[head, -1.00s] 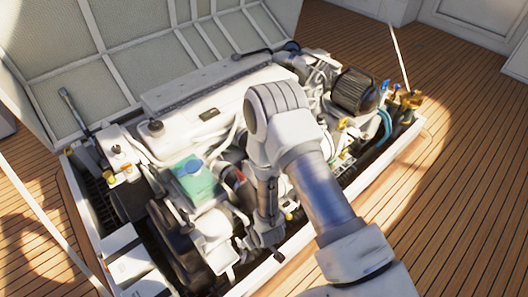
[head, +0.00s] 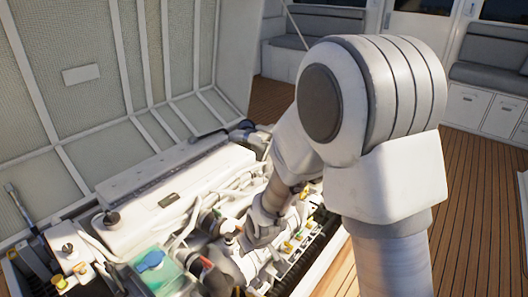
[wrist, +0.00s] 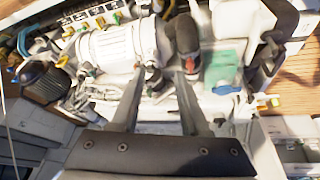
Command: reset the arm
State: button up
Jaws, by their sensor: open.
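My arm rises large in the right half of the head view, bent over the engine (head: 150,215). My gripper (wrist: 160,76) shows in the wrist view with its two fingers apart and nothing between them. The fingers point toward the engine, over a white cylinder (wrist: 108,45) and a dark hose with a red band (wrist: 188,45). I cannot tell how far the fingertips are from these parts. In the head view the gripper's fingers cannot be made out.
The raised hatch lid (head: 85,75) stands behind the engine at the left. A teal tank with a blue cap (head: 150,260) sits at the engine's near side. Wooden deck (head: 470,200) lies open at the right, with cushioned seats (head: 490,65) at the back.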

jog(key=s+d+r+m+t+h, duration=0.1)
jog(key=s+d+r+m, duration=0.1)
jog(key=d+r, duration=0.45)
jog(key=s+d+r+m, duration=0.1)
jog(key=s+d+r, duration=0.15)
jog(key=r, duration=0.75)
jog(key=s+d+r+m+h, duration=0.1)
jog(key=s+d+r+m, duration=0.1)
jog(key=s+d+r, duration=0.35)
jog(key=s+d+r+m, duration=0.1)
jog(key=s+d+r, duration=0.2)
jog(key=s, duration=0.5)
notch_tip(320, 180, up, 18)
jog(key=p, duration=1.8)
jog(key=shift+s+d+m, duration=0.1)
jog(key=shift+m, duration=0.2)
